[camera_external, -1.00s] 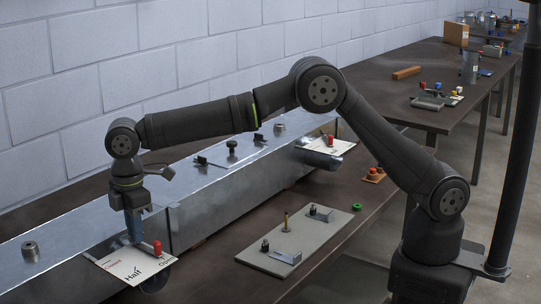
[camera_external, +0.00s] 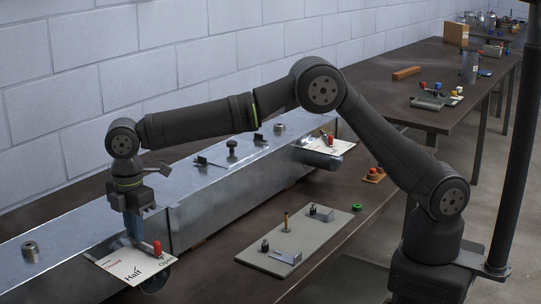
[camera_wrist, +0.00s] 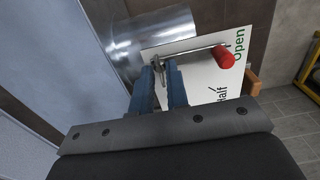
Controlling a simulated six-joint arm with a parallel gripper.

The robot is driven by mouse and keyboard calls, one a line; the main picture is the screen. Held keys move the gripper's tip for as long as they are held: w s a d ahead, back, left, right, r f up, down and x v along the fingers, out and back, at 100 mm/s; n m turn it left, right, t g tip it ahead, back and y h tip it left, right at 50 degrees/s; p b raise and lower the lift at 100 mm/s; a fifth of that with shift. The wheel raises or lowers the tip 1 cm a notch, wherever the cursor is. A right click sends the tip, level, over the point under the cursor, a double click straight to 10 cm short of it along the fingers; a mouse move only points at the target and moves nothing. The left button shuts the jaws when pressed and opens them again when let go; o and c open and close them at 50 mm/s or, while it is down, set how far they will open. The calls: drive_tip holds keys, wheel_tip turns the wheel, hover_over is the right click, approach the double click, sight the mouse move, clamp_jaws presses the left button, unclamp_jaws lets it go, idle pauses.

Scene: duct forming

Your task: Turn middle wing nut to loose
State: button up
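A white dial plate (camera_external: 126,268) marked Closed, Half and Open sits at the near branch of the duct. It also fills the middle of the wrist view (camera_wrist: 203,73). A lever with a red grip (camera_external: 157,248) crosses it, its red end (camera_wrist: 223,57) towards Open in the wrist view. A small metal piece, seemingly the wing nut (camera_wrist: 160,73), is at the lever's pivot. My gripper (camera_external: 134,241) points down at this pivot. Its two blue fingertips (camera_wrist: 162,68) stand apart, one on each side of the piece. I cannot tell whether they press on it.
The metal duct (camera_external: 215,190) runs along the wall, with a knob (camera_external: 232,147) and small fittings on top. A second dial plate (camera_external: 333,146) with a red grip is farther along. A grey board (camera_external: 292,240) with small parts lies on the bench to the right.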

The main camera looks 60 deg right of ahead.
drive_tip(key=shift+o, duration=1)
wheel_tip(320, 180, up, 18)
drive_tip(key=shift+f, duration=0.25)
wheel_tip(320, 180, down, 18)
drive_tip(key=shift+r, duration=0.2)
idle(0.5)
